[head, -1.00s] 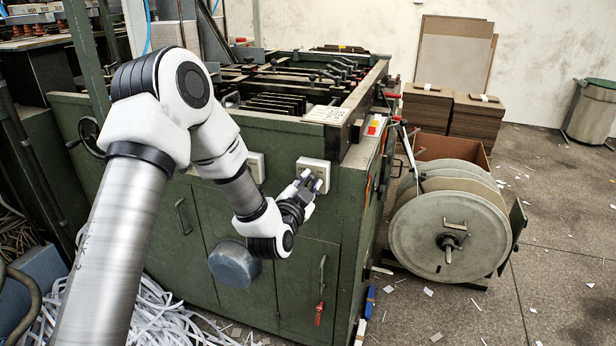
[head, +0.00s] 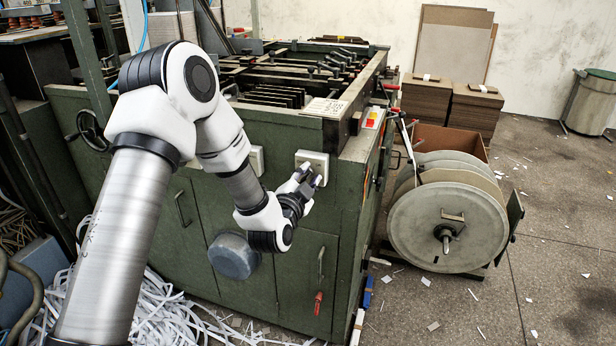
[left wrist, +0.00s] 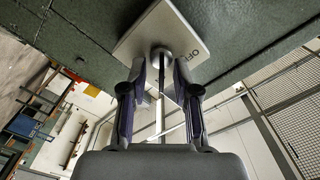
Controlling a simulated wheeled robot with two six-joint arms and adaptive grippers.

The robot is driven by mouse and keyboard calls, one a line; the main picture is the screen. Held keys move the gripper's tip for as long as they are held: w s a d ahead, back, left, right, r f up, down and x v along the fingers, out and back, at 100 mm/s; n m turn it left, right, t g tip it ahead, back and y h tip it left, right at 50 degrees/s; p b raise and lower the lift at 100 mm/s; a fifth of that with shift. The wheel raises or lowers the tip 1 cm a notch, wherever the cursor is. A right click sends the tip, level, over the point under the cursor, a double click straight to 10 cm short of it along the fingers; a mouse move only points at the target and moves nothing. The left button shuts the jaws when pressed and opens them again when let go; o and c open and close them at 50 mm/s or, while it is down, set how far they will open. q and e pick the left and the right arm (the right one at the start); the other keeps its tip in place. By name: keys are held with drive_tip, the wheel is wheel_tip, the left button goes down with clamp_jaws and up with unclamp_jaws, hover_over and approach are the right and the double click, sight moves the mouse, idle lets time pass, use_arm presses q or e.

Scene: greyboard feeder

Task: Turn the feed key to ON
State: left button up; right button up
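The feed key (left wrist: 161,58) is a small metal piece standing out from a pale square plate (left wrist: 148,32) in the left wrist view. The letters "OF" show on the plate's right side; the rest of the word is cut off. In the head view the plate (head: 312,157) sits on the green machine's front, near its right corner. My left gripper (left wrist: 161,78) is in front of the plate, with its two fingers apart on either side of the key. I see gaps between the fingers and the key. In the head view the left gripper (head: 312,178) partly covers the plate and hides the key.
A second pale switch plate (head: 257,161) is left of the first. A round grey cover (head: 234,256) sticks out below my left wrist. A large reel (head: 447,230) stands right of the machine. Paper strips (head: 170,310) lie on the floor at lower left.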

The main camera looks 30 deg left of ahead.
use_arm(q)
drive_tip(key=shift+s, duration=0.1)
drive_tip(key=v, duration=0.7)
drive_tip(key=shift+s, duration=0.15)
